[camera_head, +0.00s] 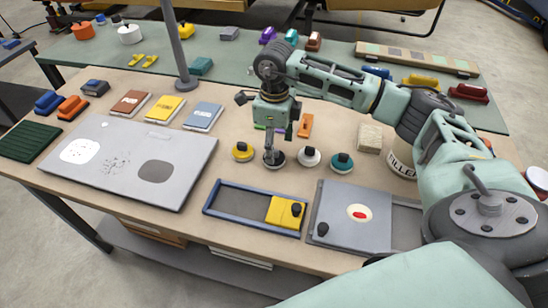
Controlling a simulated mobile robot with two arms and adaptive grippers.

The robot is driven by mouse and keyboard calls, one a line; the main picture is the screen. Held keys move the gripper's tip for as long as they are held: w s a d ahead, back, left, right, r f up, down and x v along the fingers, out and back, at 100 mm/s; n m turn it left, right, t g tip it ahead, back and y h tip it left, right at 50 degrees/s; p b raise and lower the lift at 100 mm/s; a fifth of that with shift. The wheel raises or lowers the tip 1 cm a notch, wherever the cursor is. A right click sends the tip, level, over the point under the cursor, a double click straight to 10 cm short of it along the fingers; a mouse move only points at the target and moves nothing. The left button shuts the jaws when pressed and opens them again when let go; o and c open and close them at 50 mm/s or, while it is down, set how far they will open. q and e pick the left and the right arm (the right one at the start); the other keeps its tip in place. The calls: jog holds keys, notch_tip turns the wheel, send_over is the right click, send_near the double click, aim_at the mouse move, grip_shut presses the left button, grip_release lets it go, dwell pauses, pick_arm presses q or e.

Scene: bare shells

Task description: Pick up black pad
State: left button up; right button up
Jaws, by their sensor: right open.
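The black pad (274,161) is a small round disc with an upright knob on the wooden table, in a row of similar round pads. The yellow pad (242,152) is to its left; the white pad (310,157) and the teal pad (342,163) are to its right. My right gripper (270,143) comes in from the right and points down directly over the black pad. It is open, with its fingertips at the knob, partly hiding it. I cannot tell whether they touch it. My left gripper is not in view.
In front are a blue-rimmed tray (236,205) with a yellow block (286,212) and a grey sliding panel (340,225). A grey board (122,160) lies left, with books (165,108) behind it. A filler tub (404,167) and beige block (370,137) stand right.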

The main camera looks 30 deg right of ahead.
jog(key=f, duration=0.1)
jog(key=f+p, duration=0.1)
jog(key=f, duration=0.2)
jog(key=shift+w+d+f+p, duration=0.1)
jog(key=shift+w+f+p, duration=0.2)
jog(key=shift+w, duration=0.1)
jog(key=shift+f, duration=0.2)
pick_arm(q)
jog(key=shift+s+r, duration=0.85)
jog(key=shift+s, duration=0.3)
pick_arm(e)
jog(key=shift+c, duration=0.4)
jog(key=c, duration=1.1)
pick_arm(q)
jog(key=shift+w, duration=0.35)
pick_arm(e)
jog(key=shift+r, duration=0.1)
